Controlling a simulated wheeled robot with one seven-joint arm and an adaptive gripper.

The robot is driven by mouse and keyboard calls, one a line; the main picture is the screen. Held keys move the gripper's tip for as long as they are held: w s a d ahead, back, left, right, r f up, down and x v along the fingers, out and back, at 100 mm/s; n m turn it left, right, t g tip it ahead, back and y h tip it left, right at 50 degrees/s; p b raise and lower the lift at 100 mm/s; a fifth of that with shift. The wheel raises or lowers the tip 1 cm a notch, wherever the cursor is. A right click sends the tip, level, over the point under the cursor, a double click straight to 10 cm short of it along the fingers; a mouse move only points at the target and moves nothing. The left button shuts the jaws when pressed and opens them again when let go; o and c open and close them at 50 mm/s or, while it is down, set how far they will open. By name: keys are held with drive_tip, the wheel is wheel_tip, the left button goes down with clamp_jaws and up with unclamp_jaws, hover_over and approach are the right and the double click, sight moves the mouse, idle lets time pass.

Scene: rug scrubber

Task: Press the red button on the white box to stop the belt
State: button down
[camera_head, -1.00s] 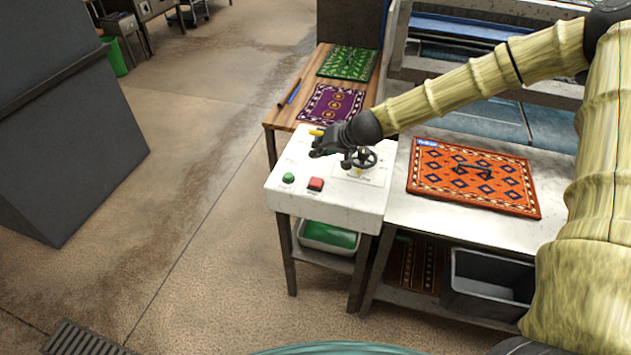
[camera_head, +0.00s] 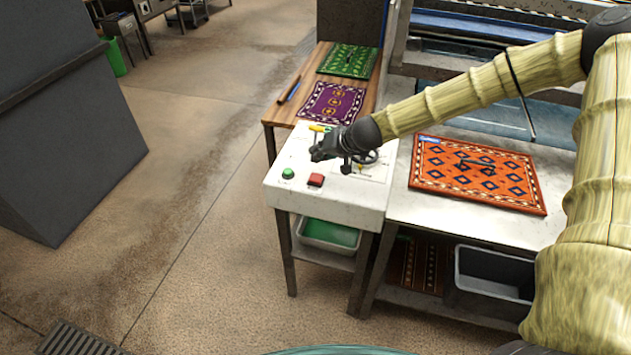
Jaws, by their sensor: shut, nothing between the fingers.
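The white box (camera_head: 330,203) is a light control panel on dark legs, left of the steel table.
An orange patterned rug (camera_head: 478,174) lies on the steel table (camera_head: 415,205) to the right. Purple (camera_head: 331,103) and green (camera_head: 347,61) rugs lie on a wooden table behind. A grey bin (camera_head: 492,275) is below. Open floor (camera_head: 190,230) lies to the left.

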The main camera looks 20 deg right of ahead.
sight(318, 175)
drive_tip(key=shift+f+b, duration=1.5)
drive_tip(key=shift+f, duration=0.8)
drive_tip(key=shift+f+b, duration=0.4)
drive_tip(key=shift+f+b, duration=0.5)
drive_tip(key=shift+f, duration=0.05)
idle(0.6)
idle(0.3)
drive_tip(key=shift+s+r+p, duration=0.1)
drive_tip(key=shift+r+p, duration=0.6)
drive_tip(key=shift+r, duration=0.3)
drive_tip(key=shift+r+p, duration=1.8)
drive_tip(key=shift+r, duration=0.7)
